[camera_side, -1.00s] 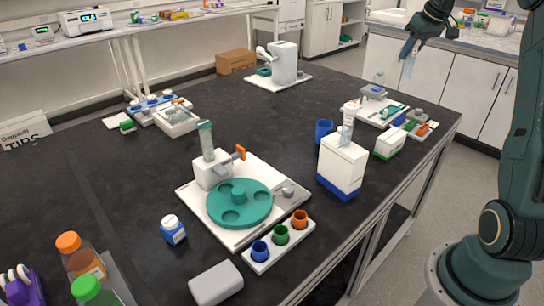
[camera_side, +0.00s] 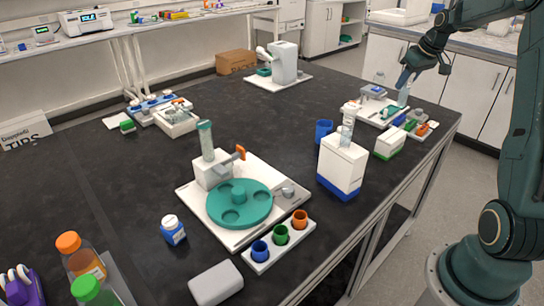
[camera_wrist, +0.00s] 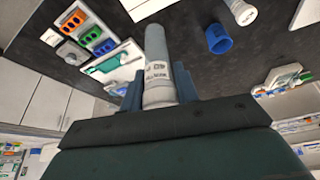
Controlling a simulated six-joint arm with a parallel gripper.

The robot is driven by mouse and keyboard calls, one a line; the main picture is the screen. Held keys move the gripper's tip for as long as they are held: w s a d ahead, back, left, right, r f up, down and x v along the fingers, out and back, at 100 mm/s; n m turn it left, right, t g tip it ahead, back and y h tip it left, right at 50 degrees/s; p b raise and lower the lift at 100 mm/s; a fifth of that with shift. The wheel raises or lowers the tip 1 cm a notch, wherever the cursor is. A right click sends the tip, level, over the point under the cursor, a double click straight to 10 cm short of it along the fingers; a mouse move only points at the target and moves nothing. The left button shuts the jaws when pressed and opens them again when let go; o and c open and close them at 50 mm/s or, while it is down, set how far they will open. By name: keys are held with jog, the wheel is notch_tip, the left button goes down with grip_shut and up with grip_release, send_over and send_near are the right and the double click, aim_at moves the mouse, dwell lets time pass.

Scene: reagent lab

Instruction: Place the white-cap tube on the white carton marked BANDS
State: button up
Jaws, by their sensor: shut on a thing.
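My gripper (camera_side: 408,76) is at the upper right in the side view, shut on a pale translucent tube (camera_side: 403,91) that points down. In the wrist view the tube (camera_wrist: 156,55) stands out between the jaws (camera_wrist: 158,88), with a printed label and a white part close to the jaws. The held tube shows above or beside the small station at the table's far right; contact with it cannot be told. A white carton with a green lower band (camera_side: 389,143) stands nearer, below and left of my gripper; it seems to show in the wrist view (camera_wrist: 148,8). No BANDS lettering is readable.
A white tray (camera_side: 376,108) with teal and grey parts and blue, green and orange pieces (camera_side: 416,126) lies near the held tube. The dark table (camera_side: 250,115) is clear mid-back.

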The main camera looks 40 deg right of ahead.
aim_at(401, 100)
notch_tip(401, 100, down, 6)
jog(key=shift+f, duration=0.25)
jog(key=shift+f, duration=2.1)
jog(key=shift+f, duration=0.15)
jog(key=o, duration=0.9)
jog(key=v, duration=1.2)
